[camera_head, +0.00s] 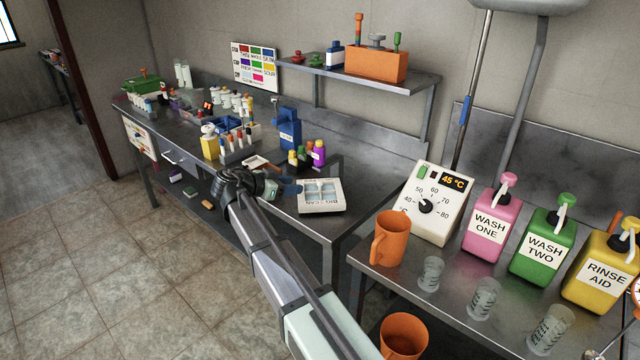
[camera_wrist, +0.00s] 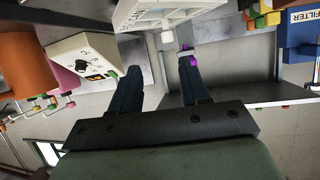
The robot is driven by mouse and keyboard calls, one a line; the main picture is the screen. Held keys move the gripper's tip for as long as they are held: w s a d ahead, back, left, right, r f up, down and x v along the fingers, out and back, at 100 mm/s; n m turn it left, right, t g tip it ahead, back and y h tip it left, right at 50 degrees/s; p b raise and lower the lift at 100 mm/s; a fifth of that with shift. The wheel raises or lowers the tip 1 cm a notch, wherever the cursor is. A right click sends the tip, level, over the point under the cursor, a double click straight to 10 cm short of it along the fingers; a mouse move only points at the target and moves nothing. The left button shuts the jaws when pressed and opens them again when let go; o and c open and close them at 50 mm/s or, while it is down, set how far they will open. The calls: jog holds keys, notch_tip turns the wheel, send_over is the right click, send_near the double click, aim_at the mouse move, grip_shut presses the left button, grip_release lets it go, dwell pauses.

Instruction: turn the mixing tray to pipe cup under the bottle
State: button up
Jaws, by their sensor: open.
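The white square mixing tray (camera_head: 320,208) lies on the steel bench near its front right corner. It has recessed compartments, and its front edge reads "BIG CAN"; I cannot make out a pipe cup label. It also shows at the top of the wrist view (camera_wrist: 165,20). My gripper (camera_head: 290,187) is at the left of the tray, its blue fingers pointing at it. In the wrist view my gripper (camera_wrist: 160,82) is open, with nothing seen between the fingers. A small purple bottle (camera_head: 319,153) stands behind the tray; I cannot tell which bottle is meant.
An orange mug (camera_head: 391,238), a dial box (camera_head: 432,205) and pink (camera_head: 490,225), green and yellow bottles stand on the right bench. A shelf (camera_head: 365,72) hangs above. The bench right of the tray is clear.

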aim_at(320, 180)
jog(key=shift+n+t, duration=0.3)
jog(key=shift+n, duration=0.1)
jog(key=x, duration=1.3)
jog(key=shift+w+f, duration=0.2)
jog(key=shift+w, duration=0.35)
jog(key=shift+c, duration=0.4)
grip_shut()
